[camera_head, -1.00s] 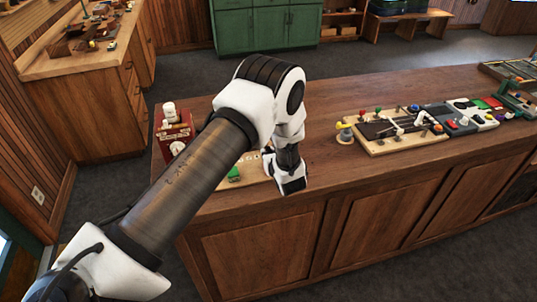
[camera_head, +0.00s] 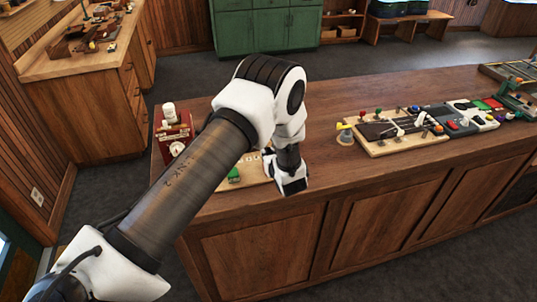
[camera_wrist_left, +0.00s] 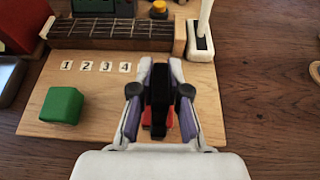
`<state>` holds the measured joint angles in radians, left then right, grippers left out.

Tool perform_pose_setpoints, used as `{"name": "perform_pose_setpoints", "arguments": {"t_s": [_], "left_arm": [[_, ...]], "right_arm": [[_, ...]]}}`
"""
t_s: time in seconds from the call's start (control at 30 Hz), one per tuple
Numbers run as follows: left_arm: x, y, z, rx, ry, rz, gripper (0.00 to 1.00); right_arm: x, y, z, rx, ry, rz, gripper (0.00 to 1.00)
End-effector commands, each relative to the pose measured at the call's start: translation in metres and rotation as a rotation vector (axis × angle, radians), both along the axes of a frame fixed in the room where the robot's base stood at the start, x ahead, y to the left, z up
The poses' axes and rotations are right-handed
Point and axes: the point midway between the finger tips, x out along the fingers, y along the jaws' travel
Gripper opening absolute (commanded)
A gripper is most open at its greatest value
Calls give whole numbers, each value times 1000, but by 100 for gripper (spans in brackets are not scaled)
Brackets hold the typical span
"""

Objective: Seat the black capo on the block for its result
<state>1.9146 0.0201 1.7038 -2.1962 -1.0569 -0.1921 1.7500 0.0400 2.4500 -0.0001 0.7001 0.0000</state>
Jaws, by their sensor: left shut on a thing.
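My left gripper (camera_head: 291,188) is low over the near left end of the long counter. In the left wrist view its fingers (camera_wrist_left: 160,68) are shut on the black capo (camera_wrist_left: 159,88), which stands lengthwise between them. A red part shows low between the fingers. The capo is over the light wooden board, right of a row of numbered white tiles (camera_wrist_left: 96,66). I cannot tell whether it touches the board. A green block (camera_wrist_left: 63,105) sits on the board to the left; it also shows in the head view (camera_head: 234,175). My right gripper is out of view.
A fretted neck piece (camera_wrist_left: 112,34) lies along the board's far edge, with a white upright part (camera_wrist_left: 200,42) at its right. A red box (camera_head: 173,133) stands behind the board. Another board with pegs (camera_head: 395,130) is farther right. Bare counter lies between.

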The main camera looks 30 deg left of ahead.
Motion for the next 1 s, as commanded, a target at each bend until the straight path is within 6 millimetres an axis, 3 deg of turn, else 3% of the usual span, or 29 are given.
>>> {"name": "perform_pose_setpoints", "arguments": {"t_s": [0.73,0.77,0.8,1.0], "left_arm": [[0,0,-14,0,0,0,0],[0,0,-13,0,0,0,22],[0,0,-13,0,0,0,25],[0,0,-13,0,0,0,25]], "right_arm": [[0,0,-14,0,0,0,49],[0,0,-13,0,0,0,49],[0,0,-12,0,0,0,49],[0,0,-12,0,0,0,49]]}}
